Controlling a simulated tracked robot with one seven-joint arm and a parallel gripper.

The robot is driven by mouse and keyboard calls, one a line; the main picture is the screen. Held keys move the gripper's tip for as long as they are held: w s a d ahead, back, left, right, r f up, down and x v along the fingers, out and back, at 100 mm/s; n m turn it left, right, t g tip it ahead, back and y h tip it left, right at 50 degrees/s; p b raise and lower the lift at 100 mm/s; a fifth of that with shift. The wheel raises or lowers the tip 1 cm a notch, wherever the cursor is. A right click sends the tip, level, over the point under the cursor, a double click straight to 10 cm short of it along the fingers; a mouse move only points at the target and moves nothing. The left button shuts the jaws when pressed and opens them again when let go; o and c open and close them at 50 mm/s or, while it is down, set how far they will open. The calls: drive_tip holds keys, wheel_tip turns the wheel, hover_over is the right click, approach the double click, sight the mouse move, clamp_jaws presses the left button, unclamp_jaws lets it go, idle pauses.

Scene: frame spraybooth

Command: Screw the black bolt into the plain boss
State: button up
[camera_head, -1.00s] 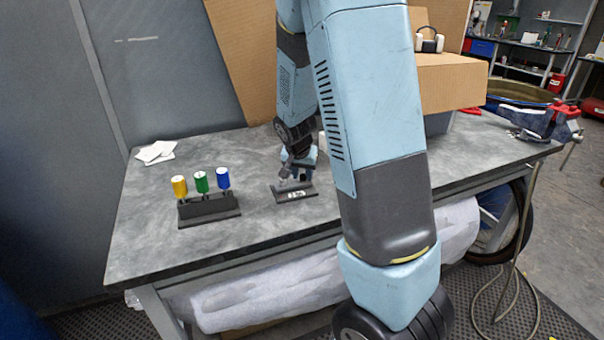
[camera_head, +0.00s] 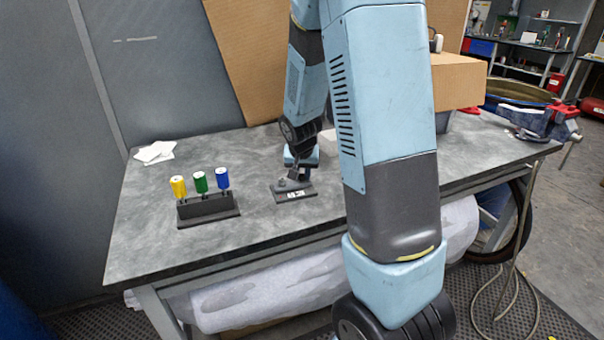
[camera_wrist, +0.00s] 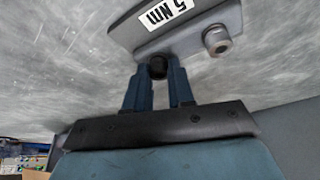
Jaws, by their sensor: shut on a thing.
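In the wrist view my gripper (camera_wrist: 159,74) has its two blue fingers closed about the black bolt (camera_wrist: 157,67), whose round black end shows at the fingertips. The bolt appears close to the near edge of a grey plate (camera_wrist: 185,42) with a white "5 Nm" label. A grey metal boss (camera_wrist: 217,40) stands on that plate, to the right of the bolt. I cannot tell whether the bolt touches a boss hidden behind it. In the head view my gripper (camera_head: 297,173) is low over the dark plate (camera_head: 280,197); the bolt is too small to make out there.
A black rack (camera_head: 208,209) holds yellow (camera_head: 178,187), green (camera_head: 200,182) and blue (camera_head: 222,178) handled tools left of the plate. White sheets (camera_head: 154,152) lie at the back left of the grey bench (camera_head: 150,230). A cardboard box (camera_head: 458,82) stands at the back right. The bench's front left is clear.

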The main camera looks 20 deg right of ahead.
drive_tip(key=shift+a+m, duration=0.15)
drive_tip(key=shift+m, duration=0.45)
clamp_jaws()
drive_tip(key=shift+w+m+g+h, duration=0.15)
drive_tip(key=shift+m+g+h, duration=0.35)
drive_tip(key=shift+m, duration=1.2)
drive_tip(key=shift+h, duration=0.3)
drive_tip(key=m+g, duration=0.1)
drive_tip(key=m, duration=0.2)
drive_tip(key=shift+a+h, duration=0.1)
drive_tip(key=shift+h, duration=0.2)
drive_tip(key=shift+m+g, duration=0.4)
drive_tip(key=shift+m, duration=0.4)
drive_tip(key=m+g, duration=0.1)
drive_tip(key=m, duration=0.1)
drive_tip(key=shift+w+m, duration=0.1)
drive_tip(key=shift+m, duration=0.2)
drive_tip(key=shift+f+m+g, duration=0.1)
drive_tip(key=shift+m+g, duration=0.3)
drive_tip(key=shift+m, duration=0.6)
